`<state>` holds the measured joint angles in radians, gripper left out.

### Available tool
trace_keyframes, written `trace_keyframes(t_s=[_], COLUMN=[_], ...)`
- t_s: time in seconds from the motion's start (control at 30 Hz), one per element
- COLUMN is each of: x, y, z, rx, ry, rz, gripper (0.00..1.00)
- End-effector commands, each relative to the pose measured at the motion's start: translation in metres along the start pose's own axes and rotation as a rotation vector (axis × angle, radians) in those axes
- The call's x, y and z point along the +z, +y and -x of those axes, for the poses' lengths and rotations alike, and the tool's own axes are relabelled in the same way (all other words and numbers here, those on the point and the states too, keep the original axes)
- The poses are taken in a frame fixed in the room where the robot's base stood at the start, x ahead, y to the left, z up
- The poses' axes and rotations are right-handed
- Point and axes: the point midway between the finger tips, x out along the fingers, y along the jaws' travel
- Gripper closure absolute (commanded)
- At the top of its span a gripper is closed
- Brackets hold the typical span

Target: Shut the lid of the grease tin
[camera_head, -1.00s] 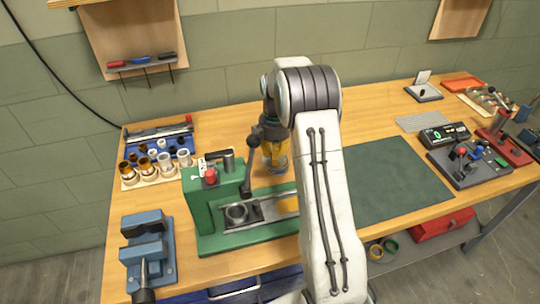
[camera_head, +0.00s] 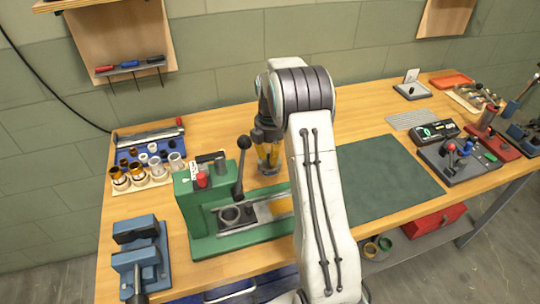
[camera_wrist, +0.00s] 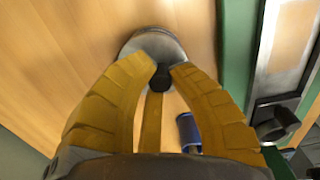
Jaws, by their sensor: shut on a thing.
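My gripper (camera_wrist: 166,68) points down over the wood bench, behind the green press. Its yellow fingers also show in the head view (camera_head: 268,156), just left of my arm. The fingers are closed in around a small dark knob-like piece (camera_wrist: 160,76). This piece sits at the near edge of a round grey metal thing (camera_wrist: 153,43), which looks like the grease tin. The fingertips overlap its rim and hide part of it. I cannot tell how far its lid is open. In the head view the tin is mostly hidden by the fingers.
The green press (camera_head: 200,212) with its upright black lever (camera_head: 240,172) stands close in front of the gripper. A blue cylinder (camera_wrist: 187,130) lies near the fingers. Brown and white cups (camera_head: 136,174) and a blue vise (camera_head: 140,255) are left. A dark green mat (camera_head: 385,180) lies right.

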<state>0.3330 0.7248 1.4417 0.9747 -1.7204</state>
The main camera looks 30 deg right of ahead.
Motion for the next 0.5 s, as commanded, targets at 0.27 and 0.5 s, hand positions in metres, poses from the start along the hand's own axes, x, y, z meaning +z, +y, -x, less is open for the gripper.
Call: trace_keyframes(t_s=[0.27, 0.5], x=[0.0003, 0.0002], y=[-0.0014, -0.0006], z=[-0.0016, -0.0006], rx=[-0.005, -0.002], ry=[0.001, 0.000], rz=[-0.002, -0.002], gripper=[0.61, 0.55])
